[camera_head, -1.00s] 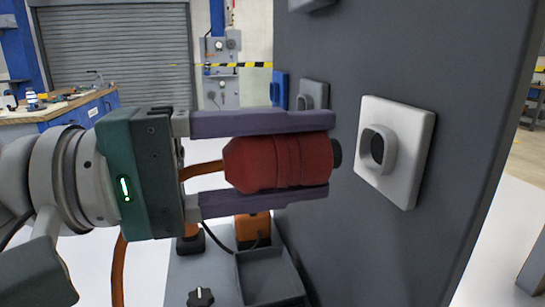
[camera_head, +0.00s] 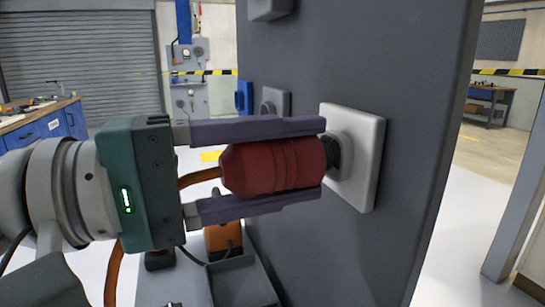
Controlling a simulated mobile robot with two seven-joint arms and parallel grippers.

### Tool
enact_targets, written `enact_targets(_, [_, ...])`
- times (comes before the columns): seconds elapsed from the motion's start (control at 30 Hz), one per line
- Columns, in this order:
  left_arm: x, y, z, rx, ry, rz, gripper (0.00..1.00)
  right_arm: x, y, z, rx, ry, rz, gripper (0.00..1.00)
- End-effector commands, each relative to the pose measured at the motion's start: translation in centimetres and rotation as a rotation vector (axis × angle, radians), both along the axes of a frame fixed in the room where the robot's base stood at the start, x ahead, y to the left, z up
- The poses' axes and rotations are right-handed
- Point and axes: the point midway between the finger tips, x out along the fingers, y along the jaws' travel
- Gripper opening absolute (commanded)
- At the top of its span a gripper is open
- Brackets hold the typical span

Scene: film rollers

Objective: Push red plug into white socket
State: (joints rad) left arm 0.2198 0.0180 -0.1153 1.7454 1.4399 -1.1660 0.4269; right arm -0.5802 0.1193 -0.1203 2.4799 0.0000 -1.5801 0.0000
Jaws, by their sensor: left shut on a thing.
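The red plug (camera_head: 272,166) is held level between the two purple-grey fingers of my left gripper (camera_head: 322,160). The gripper is shut on it. The plug's black tip (camera_head: 332,157) points right and is at the mouth of the white socket (camera_head: 362,172). The tip overlaps the socket's raised collar in the view; I cannot tell how far inside it is. The socket's square plate is fixed to the dark grey panel (camera_head: 400,80). An orange cable (camera_head: 200,177) runs from the back of the plug. My right gripper is not in view.
A blue socket (camera_head: 244,97) and a grey socket (camera_head: 275,103) sit farther back on the panel. Below the gripper are a grey tray (camera_head: 240,283) and an orange object (camera_head: 223,236). A workbench (camera_head: 45,125) stands at the far left.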

Motion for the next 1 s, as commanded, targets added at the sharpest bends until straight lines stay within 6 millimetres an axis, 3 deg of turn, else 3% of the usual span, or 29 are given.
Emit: enact_targets(1.0, [0.32,-0.90,0.05,-0.002,0.000,0.000,0.00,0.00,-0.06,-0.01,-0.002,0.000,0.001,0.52])
